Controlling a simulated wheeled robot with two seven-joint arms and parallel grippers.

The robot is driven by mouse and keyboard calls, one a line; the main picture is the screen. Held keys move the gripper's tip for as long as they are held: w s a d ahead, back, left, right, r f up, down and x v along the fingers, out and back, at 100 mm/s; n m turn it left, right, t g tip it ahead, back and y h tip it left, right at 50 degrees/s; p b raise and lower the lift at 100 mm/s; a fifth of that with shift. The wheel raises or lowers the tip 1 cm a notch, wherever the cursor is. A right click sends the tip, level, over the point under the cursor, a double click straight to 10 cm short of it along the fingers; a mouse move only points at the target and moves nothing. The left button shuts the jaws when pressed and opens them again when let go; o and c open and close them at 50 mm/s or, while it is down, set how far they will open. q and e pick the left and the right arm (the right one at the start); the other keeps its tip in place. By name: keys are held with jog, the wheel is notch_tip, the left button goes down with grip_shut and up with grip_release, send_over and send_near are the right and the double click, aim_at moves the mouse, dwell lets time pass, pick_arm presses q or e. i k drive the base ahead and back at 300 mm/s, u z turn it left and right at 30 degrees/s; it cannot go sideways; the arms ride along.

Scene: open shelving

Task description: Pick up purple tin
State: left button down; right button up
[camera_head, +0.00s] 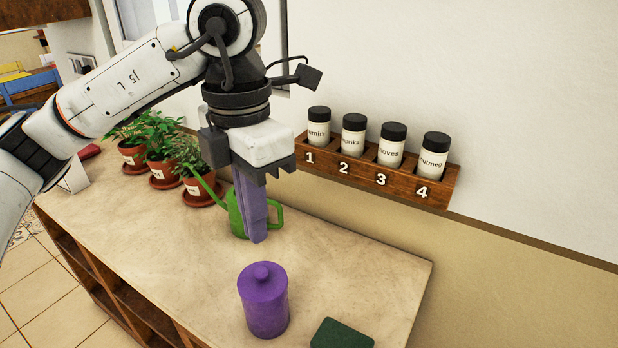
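The purple tin (263,302) stands upright on the countertop near the front, with its knobbed lid on. My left gripper (259,232) points down from above, behind the tin and higher than it, apart from it. Its purple-grey fingers overlap from this angle, so the gap between them cannot be made out. Nothing shows held in them. My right gripper is not in view.
A green watering can (236,217) stands behind my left gripper, partly hidden by it. Potted plants (163,172) stand at the left. A dark green block (341,335) lies right of the tin. A wooden spice rack (436,192) with labelled jars is on the wall.

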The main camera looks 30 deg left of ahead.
aim_at(270, 322)
jog(key=k, duration=1)
